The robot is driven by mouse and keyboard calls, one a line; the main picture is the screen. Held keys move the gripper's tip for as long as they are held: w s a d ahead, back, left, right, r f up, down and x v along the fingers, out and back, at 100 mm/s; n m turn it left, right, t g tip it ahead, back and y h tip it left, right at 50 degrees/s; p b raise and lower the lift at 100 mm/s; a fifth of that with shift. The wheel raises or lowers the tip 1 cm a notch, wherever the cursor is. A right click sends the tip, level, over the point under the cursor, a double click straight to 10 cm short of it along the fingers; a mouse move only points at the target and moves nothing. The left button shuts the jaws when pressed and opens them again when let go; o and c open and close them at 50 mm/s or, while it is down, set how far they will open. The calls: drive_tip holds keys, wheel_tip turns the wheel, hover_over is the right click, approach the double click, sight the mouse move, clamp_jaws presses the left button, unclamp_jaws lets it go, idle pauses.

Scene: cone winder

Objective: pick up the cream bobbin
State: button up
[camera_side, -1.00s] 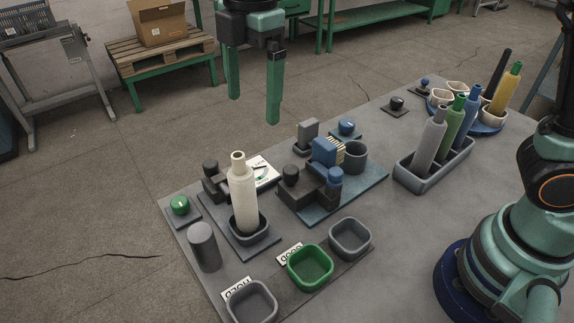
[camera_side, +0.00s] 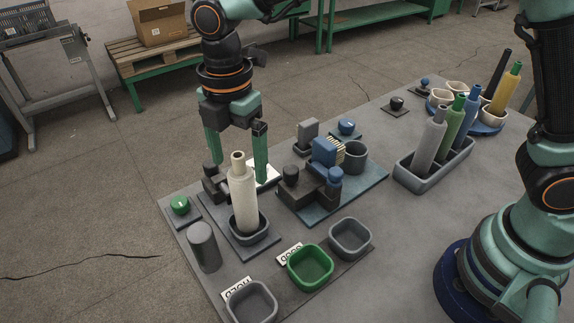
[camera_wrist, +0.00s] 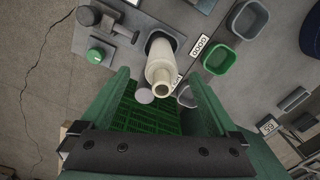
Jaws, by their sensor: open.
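The cream bobbin (camera_side: 243,199) stands upright in a dark square cup (camera_side: 263,229) on a grey plate near the table's left edge. My gripper (camera_side: 236,172) is open and empty, its two green fingers pointing down. In the side view the fingertips are around the height of the bobbin's top, one to each side of it in the picture and apparently behind it. In the wrist view the cream bobbin (camera_wrist: 160,68) shows between and beyond the open fingers (camera_wrist: 163,85), its hollow top facing the camera. I cannot tell whether a finger touches it.
A dark grey cylinder (camera_side: 204,247) stands left of the bobbin, near a green button (camera_side: 180,204). A dark device (camera_side: 211,184) sits behind it. Green (camera_side: 310,267) and grey bins are in front. A blue plate with fixtures (camera_side: 317,206) lies right, then a rack of bobbins (camera_side: 405,173).

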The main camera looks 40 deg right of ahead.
sight(240, 171)
drive_tip(key=shift+s+f, duration=0.1)
drive_tip(key=shift+f, duration=1.6)
drive_tip(key=c, duration=1.5)
drive_tip(key=shift+r, duration=0.15)
wheel_tip(240, 171, up, 26)
